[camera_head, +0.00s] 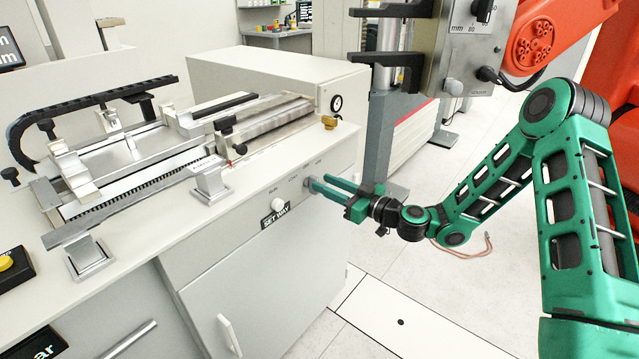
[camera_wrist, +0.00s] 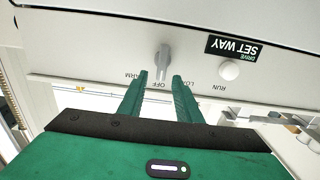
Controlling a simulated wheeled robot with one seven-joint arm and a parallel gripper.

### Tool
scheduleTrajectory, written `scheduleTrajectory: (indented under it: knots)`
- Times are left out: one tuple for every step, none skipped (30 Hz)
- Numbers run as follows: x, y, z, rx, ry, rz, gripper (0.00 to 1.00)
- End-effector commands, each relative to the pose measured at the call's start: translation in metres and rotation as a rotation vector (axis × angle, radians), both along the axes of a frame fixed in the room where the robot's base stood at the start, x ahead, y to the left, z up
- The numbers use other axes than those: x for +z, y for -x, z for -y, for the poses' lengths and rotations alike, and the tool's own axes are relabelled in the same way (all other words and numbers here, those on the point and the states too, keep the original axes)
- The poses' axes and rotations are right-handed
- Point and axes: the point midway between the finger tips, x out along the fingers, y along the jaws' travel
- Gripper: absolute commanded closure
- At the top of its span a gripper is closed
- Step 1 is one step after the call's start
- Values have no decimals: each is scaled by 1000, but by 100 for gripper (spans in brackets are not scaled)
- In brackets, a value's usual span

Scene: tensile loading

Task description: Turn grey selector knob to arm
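The grey selector knob (camera_wrist: 163,62) shows in the wrist view, upside down, on the white cabinet front. Labels ARM, OFF and LOAD sit around it, and its handle lies in line with OFF. My gripper (camera_wrist: 160,76) has its two green fingers apart, one tip on each side of the knob's handle. A gap shows between each finger and the handle, and I cannot tell whether either touches. In the head view my gripper (camera_head: 313,182) reaches the cabinet front, and its fingers mostly hide the knob.
A white round button (camera_head: 278,204) sits beside the knob, above the black SET WAY label (camera_head: 277,217). A grey column (camera_head: 375,140) stands close behind my gripper. The floor below is clear.

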Motion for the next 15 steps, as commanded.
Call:
scheduleTrajectory:
  knots:
    - [1,-4,-7,2,-1,2,69]
    - [0,-7,-9,1,0,2,69]
    - [0,-9,-13,1,0,1,69]
    - [0,-11,-15,1,-1,1,69]
    - [0,-12,-17,1,0,1,69]
    - [0,-14,-19,2,0,1,69]
    - [0,-15,-20,1,0,0,69]
    - [0,-16,-21,1,-1,-1,69]
    - [0,-17,-22,1,-1,-1,69]
    - [0,-17,-22,0,-1,-1,69]
    - [0,-18,-23,0,-1,-1,69]
    - [0,-18,-23,0,-1,-1,69]
    - [0,-18,-23,0,-1,-1,69]
    - [0,-18,-23,0,-1,-1,69]
    - [0,-18,-23,0,-1,-1,69]
